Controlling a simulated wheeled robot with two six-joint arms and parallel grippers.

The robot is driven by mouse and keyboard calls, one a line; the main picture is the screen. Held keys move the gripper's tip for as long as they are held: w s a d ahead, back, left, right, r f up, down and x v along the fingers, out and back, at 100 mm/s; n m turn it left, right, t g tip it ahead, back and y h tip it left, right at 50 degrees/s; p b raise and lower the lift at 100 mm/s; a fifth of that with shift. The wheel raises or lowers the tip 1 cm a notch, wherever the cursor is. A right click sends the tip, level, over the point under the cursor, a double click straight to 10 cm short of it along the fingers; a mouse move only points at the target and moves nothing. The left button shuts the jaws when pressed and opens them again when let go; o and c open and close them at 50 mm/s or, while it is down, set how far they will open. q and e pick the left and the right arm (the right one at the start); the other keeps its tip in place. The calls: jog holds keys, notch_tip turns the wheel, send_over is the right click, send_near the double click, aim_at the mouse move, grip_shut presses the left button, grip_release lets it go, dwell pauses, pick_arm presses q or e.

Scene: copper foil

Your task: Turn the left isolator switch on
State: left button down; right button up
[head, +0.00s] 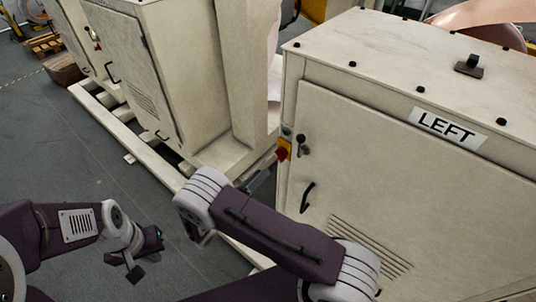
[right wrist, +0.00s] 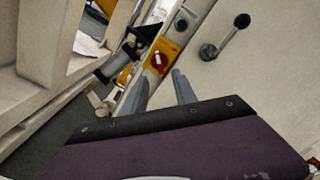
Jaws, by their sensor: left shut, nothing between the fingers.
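The left isolator switch (head: 282,152) is a red handle on a yellow plate at the left edge of the cabinet marked LEFT. In the right wrist view the red handle (right wrist: 158,61) sits on its yellow plate beyond my fingers; its setting is too small to read. My right gripper (right wrist: 160,88) is open and empty, its two grey fingers apart below the switch in that view and not touching it. In the head view my right arm crosses in front of the cabinet. My left gripper (head: 136,265) is shut and empty, low on the left above the floor, far from the switch.
A black-knobbed lever (right wrist: 227,38) stands out beside the switch, and a door handle (head: 307,197) is below it. A LEFT label (head: 447,127) is on the cabinet (head: 400,165). A second cabinet (head: 135,75) stands left across a narrow gap. Open floor (head: 85,150) lies left.

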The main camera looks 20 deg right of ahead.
aim_at(278, 157)
jog(key=p+x, duration=0.1)
jog(key=x, duration=0.7)
jog(key=shift+p, duration=0.3)
jog(key=shift+w+d, duration=0.2)
jog(key=shift+d, duration=0.15)
grip_shut()
